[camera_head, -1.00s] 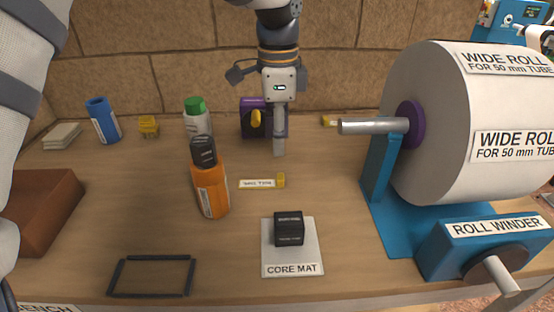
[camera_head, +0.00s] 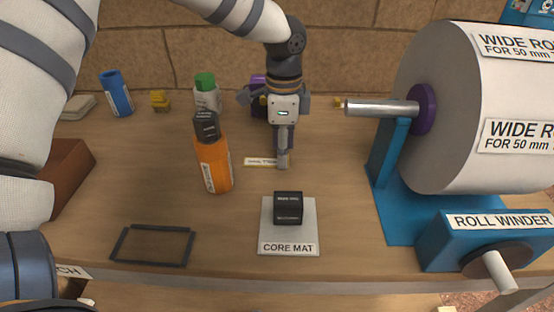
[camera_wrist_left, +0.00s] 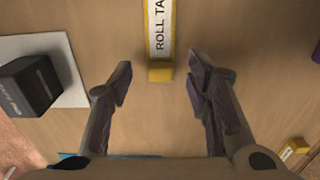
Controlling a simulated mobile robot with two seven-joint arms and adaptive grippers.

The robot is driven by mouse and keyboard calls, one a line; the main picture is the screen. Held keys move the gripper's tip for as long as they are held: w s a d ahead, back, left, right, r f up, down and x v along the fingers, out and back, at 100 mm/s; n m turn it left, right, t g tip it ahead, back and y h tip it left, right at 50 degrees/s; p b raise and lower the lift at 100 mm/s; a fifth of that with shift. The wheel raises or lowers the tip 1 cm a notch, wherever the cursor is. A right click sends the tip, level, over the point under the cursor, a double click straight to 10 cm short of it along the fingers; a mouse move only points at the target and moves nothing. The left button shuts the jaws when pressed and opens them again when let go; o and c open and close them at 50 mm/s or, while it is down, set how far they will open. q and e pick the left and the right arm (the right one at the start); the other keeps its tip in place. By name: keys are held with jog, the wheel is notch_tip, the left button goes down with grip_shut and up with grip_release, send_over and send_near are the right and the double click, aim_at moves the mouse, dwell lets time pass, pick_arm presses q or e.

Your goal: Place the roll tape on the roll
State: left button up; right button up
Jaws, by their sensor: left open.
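The roll tape (camera_head: 258,162) is a short white strip with a yellow border, lying on the bench behind the core mat. In the left wrist view the roll tape (camera_wrist_left: 158,30) shows part of its label and a yellow block at its near end. My left gripper (camera_head: 282,162) points down over the strip's right end and hides part of it. In the wrist view its fingers (camera_wrist_left: 160,75) are open, one on each side of the yellow block, apart from it. The wide roll (camera_head: 440,120) is a big white cylinder on the blue roll winder (camera_head: 402,220). My right gripper is out of view.
A black core block (camera_head: 288,207) sits on the white core mat (camera_head: 287,246). An orange bottle (camera_head: 213,165) stands left of my gripper, with a green-capped bottle (camera_head: 207,95) behind. A metal shaft (camera_head: 380,108) sticks out from the roll. A dark frame (camera_head: 153,245) lies front left.

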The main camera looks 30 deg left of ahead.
pick_arm(q)
jog(key=shift+f, duration=0.6)
jog(key=c, duration=0.9)
jog(key=shift+r, duration=0.15)
